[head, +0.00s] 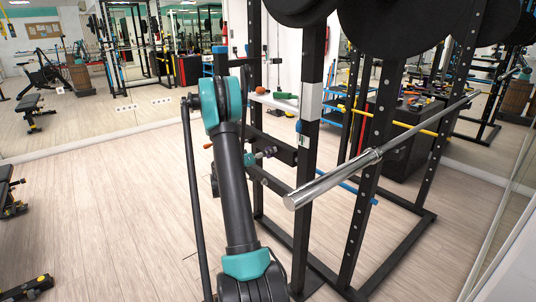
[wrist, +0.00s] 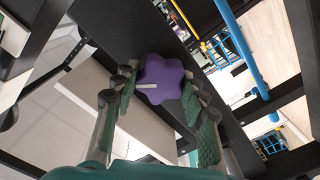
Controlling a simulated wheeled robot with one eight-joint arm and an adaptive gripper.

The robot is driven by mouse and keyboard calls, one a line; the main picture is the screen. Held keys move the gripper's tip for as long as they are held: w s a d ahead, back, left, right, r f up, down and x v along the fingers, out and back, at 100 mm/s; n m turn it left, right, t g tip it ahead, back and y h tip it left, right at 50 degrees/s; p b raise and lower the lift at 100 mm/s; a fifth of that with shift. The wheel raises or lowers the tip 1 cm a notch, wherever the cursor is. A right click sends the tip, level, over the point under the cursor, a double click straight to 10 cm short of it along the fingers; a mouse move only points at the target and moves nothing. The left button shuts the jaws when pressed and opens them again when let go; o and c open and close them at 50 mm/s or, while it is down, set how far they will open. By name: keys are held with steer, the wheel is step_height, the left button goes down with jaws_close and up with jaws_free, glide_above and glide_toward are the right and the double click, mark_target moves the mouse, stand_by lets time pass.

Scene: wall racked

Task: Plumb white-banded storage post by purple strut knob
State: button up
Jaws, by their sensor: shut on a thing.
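The white-banded post (head: 309,140) is a dark rack upright in the middle of the head view, with a white band near its upper part. It stands roughly upright; I cannot tell a small tilt. The purple strut knob (wrist: 165,70) is lobed, with a pale bar mark, and sits against a dark beam in the wrist view. My gripper (wrist: 163,84) has its green-padded fingers on both sides of the knob and is shut on it.
A barbell (head: 335,178) juts from the rack toward the left front, close to the post. Dark weight plates (head: 393,25) hang above. A blue tube (wrist: 244,48) runs beside the beam. A bench (head: 36,112) stands far left; the wooden floor (head: 120,215) between is open.

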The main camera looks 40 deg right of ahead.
steer(key=shift+n, duration=1.5)
steer(key=o, duration=1.2)
steer(key=shift+c, duration=0.2)
steer(key=a, duration=1.2)
steer(key=shift+s, duration=0.45)
